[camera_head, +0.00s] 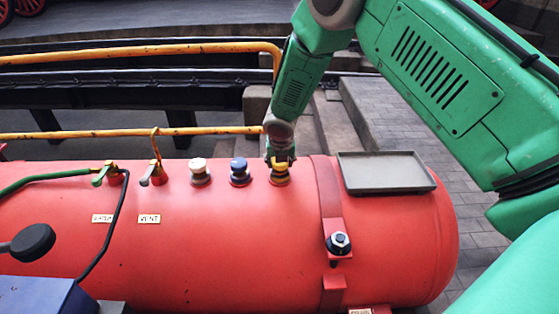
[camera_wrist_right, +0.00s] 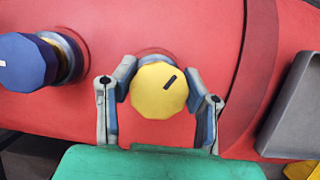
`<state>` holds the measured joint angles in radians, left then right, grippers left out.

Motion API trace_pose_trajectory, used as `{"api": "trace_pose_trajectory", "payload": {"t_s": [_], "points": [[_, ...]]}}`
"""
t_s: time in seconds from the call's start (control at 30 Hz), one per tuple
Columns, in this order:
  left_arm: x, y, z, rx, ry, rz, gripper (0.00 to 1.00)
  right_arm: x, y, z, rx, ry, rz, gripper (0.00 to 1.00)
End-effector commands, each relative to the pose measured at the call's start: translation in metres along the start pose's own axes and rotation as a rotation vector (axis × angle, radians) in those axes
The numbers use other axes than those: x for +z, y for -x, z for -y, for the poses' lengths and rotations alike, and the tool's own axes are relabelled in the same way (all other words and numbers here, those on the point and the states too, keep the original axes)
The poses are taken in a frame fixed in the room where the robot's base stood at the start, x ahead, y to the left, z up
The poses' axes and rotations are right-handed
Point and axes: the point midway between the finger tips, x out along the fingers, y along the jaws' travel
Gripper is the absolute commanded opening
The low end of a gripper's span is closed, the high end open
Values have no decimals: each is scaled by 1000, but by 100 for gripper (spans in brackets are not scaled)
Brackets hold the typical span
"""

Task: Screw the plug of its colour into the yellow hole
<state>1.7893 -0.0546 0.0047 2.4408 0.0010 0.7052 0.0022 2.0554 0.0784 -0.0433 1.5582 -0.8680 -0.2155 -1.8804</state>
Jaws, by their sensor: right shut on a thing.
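The yellow plug (camera_head: 279,170) stands at the rightmost of three fittings on top of the red boiler, in the head view. Its faceted yellow cap (camera_wrist_right: 158,90) faces the camera in the right wrist view, with a short black mark on it. My right gripper (camera_head: 280,162) comes down from above and is shut on the yellow plug, one finger on each side of the cap. The cap hides the yellow hole beneath, so I cannot tell how deep the plug sits. My left gripper is not in view.
A blue plug (camera_head: 239,171) and a white plug (camera_head: 199,172) stand to the left along the boiler (camera_head: 230,240). An empty grey tray (camera_head: 385,172) lies to the right, past a red band (camera_head: 329,200).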

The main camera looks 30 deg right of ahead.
Motion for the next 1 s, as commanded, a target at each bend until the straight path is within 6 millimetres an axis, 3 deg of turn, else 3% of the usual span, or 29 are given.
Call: {"api": "trace_pose_trajectory", "payload": {"t_s": [0.57,0.6,0.63,0.87,0.9,1.0], "points": [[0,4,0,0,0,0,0,0,0,0,0,1,1,1],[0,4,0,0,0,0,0,1,0,0,1,1,2,50],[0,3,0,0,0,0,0,1,-1,0,1,1,2,61],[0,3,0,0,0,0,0,0,-1,0,0,0,1,64],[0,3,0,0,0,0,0,0,-1,0,0,0,0,59],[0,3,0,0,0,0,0,0,-1,0,0,0,0,59]]}}
